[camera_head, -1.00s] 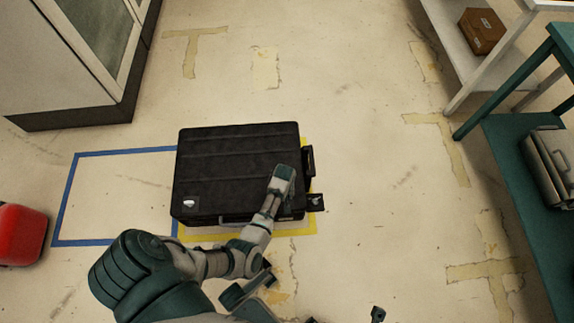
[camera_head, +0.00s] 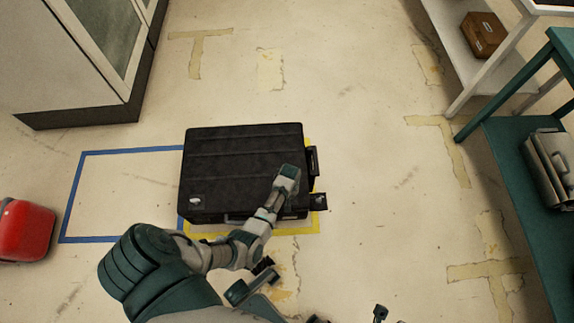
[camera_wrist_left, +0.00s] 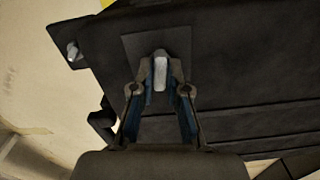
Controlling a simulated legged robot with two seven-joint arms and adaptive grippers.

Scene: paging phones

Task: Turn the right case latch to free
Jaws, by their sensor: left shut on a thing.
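The black case (camera_head: 240,160) lies flat on the floor in the head view. My left gripper (camera_head: 287,178) reaches over its near right corner, and the hand hides the right latch there. In the left wrist view, my left gripper (camera_wrist_left: 160,85) is shut on the right latch, a silver tab (camera_wrist_left: 160,70) on a dark square plate (camera_wrist_left: 182,44). The tab runs in line with the fingers. The left latch (camera_head: 196,201), also silver, shows at the near left corner. Dark tips at the bottom edge of the head view may be my right gripper; its jaws are unclear.
A black bracket with a silver piece (camera_head: 319,202) sticks out at the case's right side, below a side handle (camera_head: 314,161). Yellow tape (camera_head: 300,230) borders the case; a blue-taped area (camera_head: 130,190) lies left. A red container (camera_head: 24,230) and a teal bench (camera_head: 530,175) flank clear floor.

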